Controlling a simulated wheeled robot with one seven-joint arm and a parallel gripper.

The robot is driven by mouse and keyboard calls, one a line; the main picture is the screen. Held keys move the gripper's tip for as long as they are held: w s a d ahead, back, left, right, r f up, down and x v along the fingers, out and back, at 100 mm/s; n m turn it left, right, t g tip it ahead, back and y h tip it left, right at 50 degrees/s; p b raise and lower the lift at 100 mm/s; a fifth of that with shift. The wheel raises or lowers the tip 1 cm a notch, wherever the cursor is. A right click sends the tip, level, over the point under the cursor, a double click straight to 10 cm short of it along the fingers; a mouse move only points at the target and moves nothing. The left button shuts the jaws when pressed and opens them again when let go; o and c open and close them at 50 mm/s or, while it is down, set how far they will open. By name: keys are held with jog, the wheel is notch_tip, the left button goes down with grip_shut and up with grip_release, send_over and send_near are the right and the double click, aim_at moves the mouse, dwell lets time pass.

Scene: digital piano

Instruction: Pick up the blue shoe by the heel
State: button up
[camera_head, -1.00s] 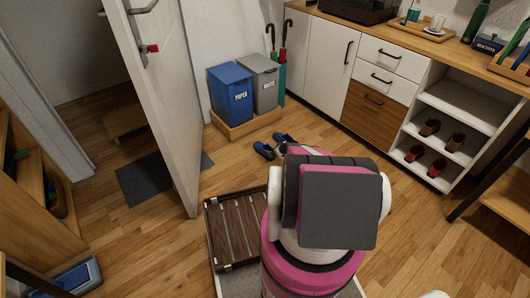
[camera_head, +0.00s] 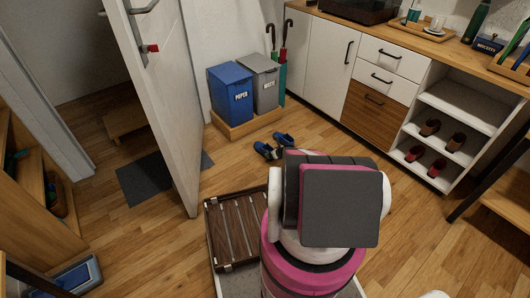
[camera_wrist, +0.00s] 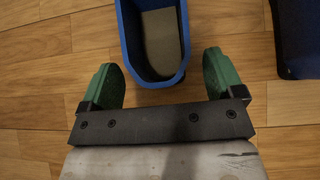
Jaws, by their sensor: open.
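Two blue shoes lie on the wooden floor in the head view, one nearer (camera_head: 266,150) and one farther (camera_head: 284,139). In the wrist view, the open heel end of a blue shoe (camera_wrist: 163,40) points towards my gripper (camera_wrist: 162,73). My gripper is open, with one green finger pad on each side of the heel and a gap on both sides. The shoe's toe is cut off by the top edge. Part of a second, dark blue shoe (camera_wrist: 298,40) shows at the right. My arm hides the gripper in the head view.
A blue paper bin (camera_head: 231,94) and a grey waste bin (camera_head: 262,82) stand behind the shoes in a wooden tray. A white door (camera_head: 160,110) stands at the left. A cabinet with open shelves (camera_head: 440,135) holds more shoes at the right. Open floor surrounds the blue shoes.

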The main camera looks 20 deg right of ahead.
jog(key=shift+x, duration=0.95)
jog(key=c, duration=0.8)
jog(key=shift+r, duration=0.15)
jog(key=shift+r, duration=2.9)
jog(key=shift+r, duration=0.1)
